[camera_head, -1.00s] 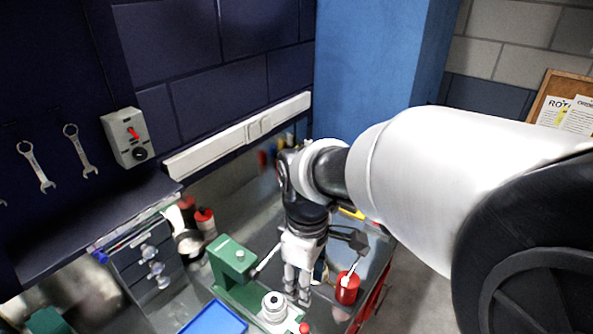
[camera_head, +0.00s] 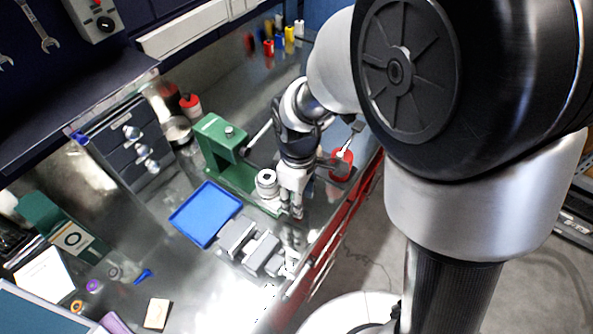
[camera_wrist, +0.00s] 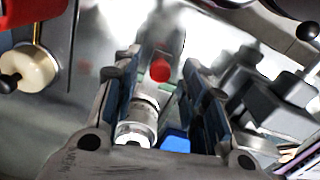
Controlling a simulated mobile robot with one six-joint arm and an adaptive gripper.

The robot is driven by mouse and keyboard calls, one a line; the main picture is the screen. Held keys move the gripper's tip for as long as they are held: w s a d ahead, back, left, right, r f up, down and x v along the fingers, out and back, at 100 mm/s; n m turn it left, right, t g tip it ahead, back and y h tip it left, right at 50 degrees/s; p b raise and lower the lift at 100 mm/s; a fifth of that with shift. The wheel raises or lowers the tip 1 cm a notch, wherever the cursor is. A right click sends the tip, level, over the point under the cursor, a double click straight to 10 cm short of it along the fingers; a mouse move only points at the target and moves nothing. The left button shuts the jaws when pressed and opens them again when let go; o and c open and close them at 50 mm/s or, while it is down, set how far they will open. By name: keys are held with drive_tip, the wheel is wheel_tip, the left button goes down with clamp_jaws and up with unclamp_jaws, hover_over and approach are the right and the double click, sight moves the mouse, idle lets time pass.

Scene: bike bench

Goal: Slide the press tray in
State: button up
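The green press (camera_head: 213,142) stands on the metal bench, with a silver ring-topped cylinder (camera_head: 267,184) at its front. My gripper (camera_head: 297,208) points down just right of that cylinder. In the wrist view my gripper (camera_wrist: 161,62) is open, its two blue-padded fingers apart. A red knob (camera_wrist: 160,71) shows in the gap between them, and I see no finger touching it. The silver cylinder (camera_wrist: 138,122) also shows between the fingers, nearer the palm. The press tray itself is mostly hidden by my gripper, and I cannot tell how far out it is.
A blue tray (camera_head: 206,213) and a grey vise (camera_head: 250,245) lie in front of the press. A red cup (camera_head: 341,166) holding a tool stands right of my gripper, close to the bench's red front edge. A drawer unit (camera_head: 130,150) stands left of the press.

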drive_tip(key=shift+f, duration=0.15)
drive_tip(key=shift+c, duration=0.2)
clamp_jaws()
idle(0.3)
